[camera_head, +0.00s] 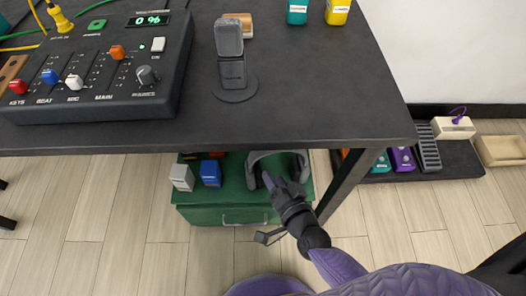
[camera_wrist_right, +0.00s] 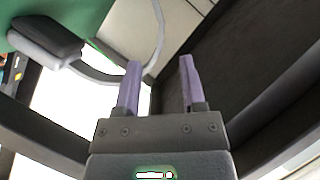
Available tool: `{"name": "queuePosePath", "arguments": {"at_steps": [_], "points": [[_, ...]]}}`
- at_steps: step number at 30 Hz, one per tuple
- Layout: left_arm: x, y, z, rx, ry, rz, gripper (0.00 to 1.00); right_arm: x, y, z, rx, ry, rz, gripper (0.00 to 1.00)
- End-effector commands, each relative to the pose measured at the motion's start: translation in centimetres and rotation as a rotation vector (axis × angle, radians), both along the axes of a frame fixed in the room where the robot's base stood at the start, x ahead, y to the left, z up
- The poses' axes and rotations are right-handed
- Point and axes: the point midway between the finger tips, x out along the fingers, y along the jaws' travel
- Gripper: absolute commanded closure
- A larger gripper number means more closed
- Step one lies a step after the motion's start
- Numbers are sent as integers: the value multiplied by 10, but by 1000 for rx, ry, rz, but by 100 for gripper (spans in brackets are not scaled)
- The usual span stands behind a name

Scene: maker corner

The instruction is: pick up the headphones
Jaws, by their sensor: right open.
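The grey headphones (camera_head: 254,164) lie on the green cabinet (camera_head: 225,192) under the table. In the right wrist view one dark padded ear cup (camera_wrist_right: 48,38) shows at the upper left. The thin grey headband (camera_wrist_right: 98,74) curves from it behind my left-hand finger. My right gripper (camera_head: 268,183) reaches in under the table edge, at the headphones, and hides part of them. In the right wrist view my right gripper (camera_wrist_right: 160,65) is open, with its two purple fingers apart. I cannot tell whether a finger touches the headband. My left gripper is not in view.
The dark table (camera_head: 310,95) overhangs the cabinet, and its leg (camera_head: 345,185) stands just right of my right gripper. A white block (camera_head: 182,177) and a blue block (camera_head: 210,173) stand left of the headphones. A mixer (camera_head: 100,65) stands on the table.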

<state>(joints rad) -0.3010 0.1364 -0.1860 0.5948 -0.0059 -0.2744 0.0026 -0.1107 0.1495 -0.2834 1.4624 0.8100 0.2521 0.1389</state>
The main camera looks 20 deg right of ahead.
Motion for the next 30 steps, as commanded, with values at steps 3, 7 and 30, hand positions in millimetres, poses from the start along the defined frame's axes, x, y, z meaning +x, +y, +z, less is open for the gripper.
{"name": "queuePosePath", "arguments": {"at_steps": [3, 7, 30], "points": [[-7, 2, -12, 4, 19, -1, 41, 8, 3, -12, 17, 1, -6, 48], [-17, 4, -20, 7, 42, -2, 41, 33, 5, -18, 17, 0, -7, 48], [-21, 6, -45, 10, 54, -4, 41, 95, 5, -28, 14, 0, -4, 84]]}}
